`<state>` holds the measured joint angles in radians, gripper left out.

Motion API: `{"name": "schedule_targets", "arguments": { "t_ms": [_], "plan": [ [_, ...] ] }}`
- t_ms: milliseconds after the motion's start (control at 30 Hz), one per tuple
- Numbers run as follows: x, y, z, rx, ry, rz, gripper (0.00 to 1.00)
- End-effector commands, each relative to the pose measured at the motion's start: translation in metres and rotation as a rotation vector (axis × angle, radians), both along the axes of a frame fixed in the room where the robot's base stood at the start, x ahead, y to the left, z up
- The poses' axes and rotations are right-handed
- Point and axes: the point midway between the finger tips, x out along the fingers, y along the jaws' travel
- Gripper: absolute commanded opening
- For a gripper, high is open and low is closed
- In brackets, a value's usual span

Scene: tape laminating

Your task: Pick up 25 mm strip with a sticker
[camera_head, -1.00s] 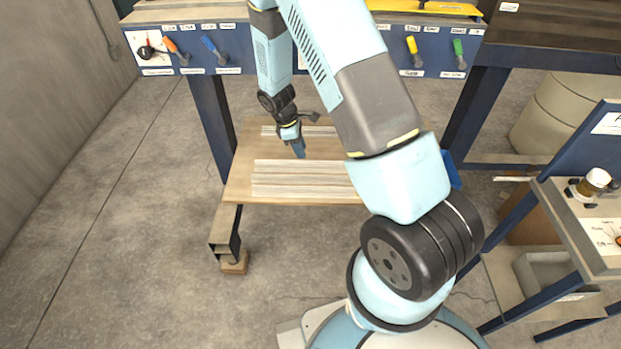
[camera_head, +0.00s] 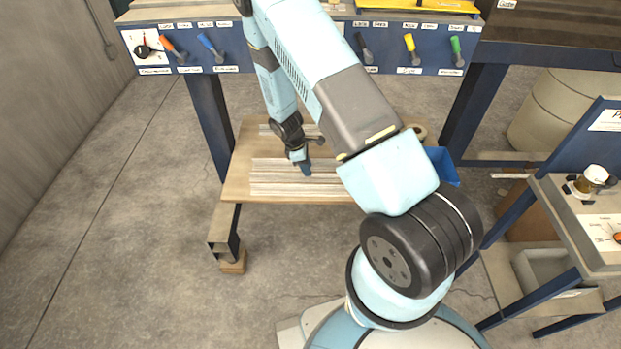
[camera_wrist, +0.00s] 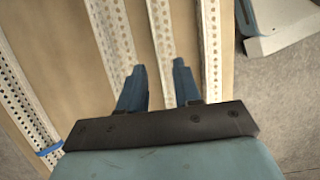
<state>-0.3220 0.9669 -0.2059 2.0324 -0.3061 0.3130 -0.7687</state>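Several pale perforated strips lie side by side on the wooden lower board (camera_head: 238,180). In the head view the near group of strips (camera_head: 275,180) is partly covered by my arm. My gripper (camera_head: 307,173) points down over this group. In the wrist view my gripper (camera_wrist: 158,66) has its two blue fingers apart. One strip (camera_wrist: 160,30) runs between the fingertips, with other strips to its left (camera_wrist: 112,40) and right (camera_wrist: 208,50). A blue band, perhaps a sticker, (camera_wrist: 48,150) crosses the far-left strips. I cannot tell strip widths or whether the fingers touch any strip.
A blue bin (camera_head: 443,165) stands at the board's right end, near a tape roll (camera_head: 419,131). A blue-legged workbench (camera_head: 208,115) stands over the back of the board. A side table (camera_head: 590,215) is at right. Concrete floor is clear at left.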

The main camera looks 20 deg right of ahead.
Motion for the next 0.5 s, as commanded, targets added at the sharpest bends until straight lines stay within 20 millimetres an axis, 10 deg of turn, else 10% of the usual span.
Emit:
{"name": "schedule_targets", "arguments": {
  "t_ms": [500],
  "plan": [
    [0.0,-0.008,-0.029,0.0,0.0,-0.001,0.33]
  ]
}}
